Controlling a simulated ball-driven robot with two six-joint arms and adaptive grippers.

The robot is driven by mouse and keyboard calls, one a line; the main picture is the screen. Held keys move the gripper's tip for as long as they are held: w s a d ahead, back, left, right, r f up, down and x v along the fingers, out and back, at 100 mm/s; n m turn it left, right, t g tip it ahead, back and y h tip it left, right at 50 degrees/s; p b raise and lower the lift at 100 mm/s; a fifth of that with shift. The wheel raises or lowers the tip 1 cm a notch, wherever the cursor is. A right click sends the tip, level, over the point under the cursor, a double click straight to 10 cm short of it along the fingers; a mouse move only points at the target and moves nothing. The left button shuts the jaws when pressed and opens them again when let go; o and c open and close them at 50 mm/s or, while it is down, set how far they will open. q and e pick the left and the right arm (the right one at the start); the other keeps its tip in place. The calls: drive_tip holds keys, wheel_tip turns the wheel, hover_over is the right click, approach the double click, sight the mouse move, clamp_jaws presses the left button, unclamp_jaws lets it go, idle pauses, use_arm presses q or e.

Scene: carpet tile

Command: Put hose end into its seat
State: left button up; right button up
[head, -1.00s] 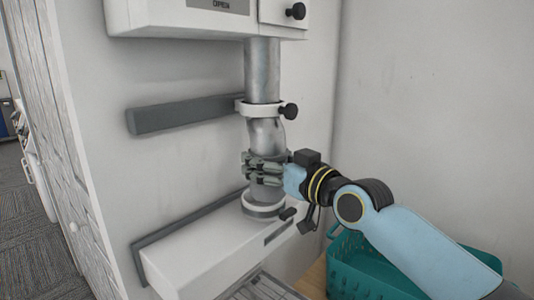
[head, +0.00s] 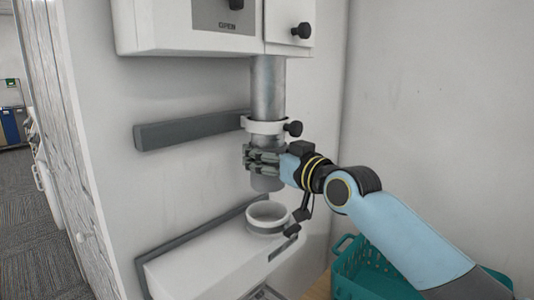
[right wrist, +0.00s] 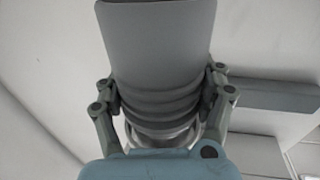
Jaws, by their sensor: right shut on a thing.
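A grey hose hangs down from the white cabinet at the top, and its hose end (head: 266,185) shows just below my right gripper (head: 262,158). My right gripper is shut around the hose from the right. The seat (head: 268,226), a round white collar, stands on the white lower box. The hose end is above the seat with a gap between them, and the seat's opening shows empty. In the right wrist view the ribbed hose (right wrist: 160,60) sits between both fingers. My left gripper is in neither view.
A white clamp ring (head: 265,126) with a black knob (head: 293,128) surrounds the hose above my gripper. A dark grey rail (head: 185,131) runs along the wall. A teal basket (head: 365,272) stands at lower right, below my right arm.

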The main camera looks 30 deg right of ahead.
wheel_tip(320, 180, down, 3)
drive_tip(key=shift+b, duration=1.1)
drive_tip(key=shift+f+b, duration=0.85)
drive_tip(key=shift+f, duration=0.1)
drive_tip(key=shift+f+b, duration=2.25)
drive_tip(key=shift+f, duration=0.35)
drive_tip(key=o, duration=1.4)
drive_tip(key=shift+s, duration=0.1)
drive_tip(key=s+d, duration=0.1)
drive_tip(key=s, duration=1)
drive_tip(key=shift+s+d, duration=0.3)
drive_tip(key=shift+s, duration=0.1)
